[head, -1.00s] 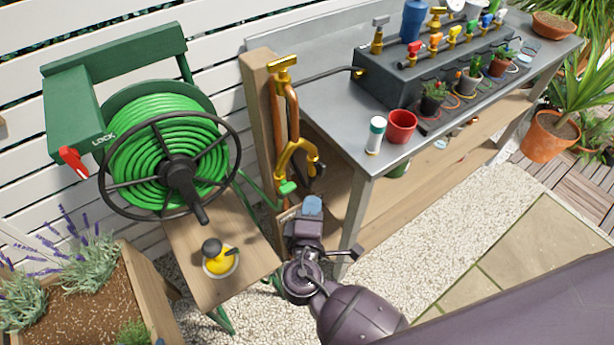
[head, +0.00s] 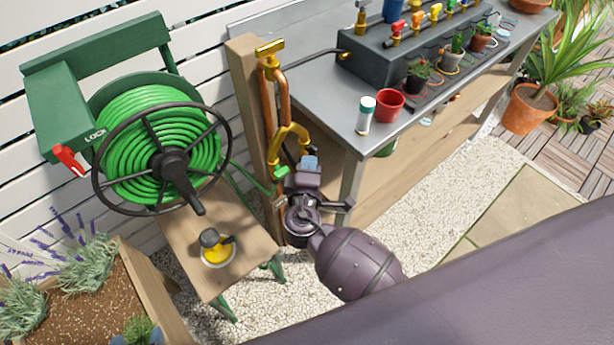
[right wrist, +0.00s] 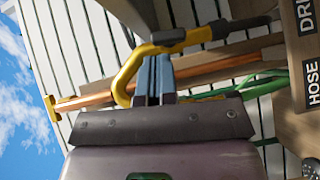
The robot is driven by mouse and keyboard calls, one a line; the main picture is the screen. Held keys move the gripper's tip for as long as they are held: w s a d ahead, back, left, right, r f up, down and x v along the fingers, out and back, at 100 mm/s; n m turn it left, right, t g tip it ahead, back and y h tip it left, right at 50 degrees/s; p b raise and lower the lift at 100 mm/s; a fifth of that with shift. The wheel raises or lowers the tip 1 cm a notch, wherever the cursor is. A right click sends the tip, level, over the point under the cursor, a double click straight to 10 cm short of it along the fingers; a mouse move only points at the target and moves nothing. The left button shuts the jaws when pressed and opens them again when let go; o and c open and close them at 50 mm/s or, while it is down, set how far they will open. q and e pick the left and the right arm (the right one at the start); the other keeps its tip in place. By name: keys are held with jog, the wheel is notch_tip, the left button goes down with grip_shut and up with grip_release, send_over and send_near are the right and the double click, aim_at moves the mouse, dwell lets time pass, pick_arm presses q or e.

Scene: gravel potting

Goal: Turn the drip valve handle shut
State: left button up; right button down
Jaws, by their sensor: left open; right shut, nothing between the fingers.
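The brass Y-shaped splitter (head: 290,133) stands on the copper pipe by the wooden post. Its right leg is the drip side, and the same leg (right wrist: 128,78) shows yellow in the right wrist view. A dark grey piece (right wrist: 168,37) sits on that leg, perhaps the drip valve handle; I cannot tell its setting. My right gripper (head: 309,163) is shut and empty at this leg. Its blue fingertips (right wrist: 154,62) are just beside the dark piece; contact is unclear.
DRIP (right wrist: 306,14) and HOSE (right wrist: 312,78) signs are on the wood. The grey worktable (head: 325,100) with a red cup (head: 390,103) is close on the right.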

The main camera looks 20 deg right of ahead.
jog(key=shift+x, duration=0.9)
jog(key=shift+r, duration=0.15)
jog(key=shift+r, duration=0.1)
jog(key=shift+g+p, duration=0.3)
jog(key=shift+p, duration=0.1)
jog(key=shift+m+y+p, duration=0.3)
jog(key=shift+m, duration=0.1)
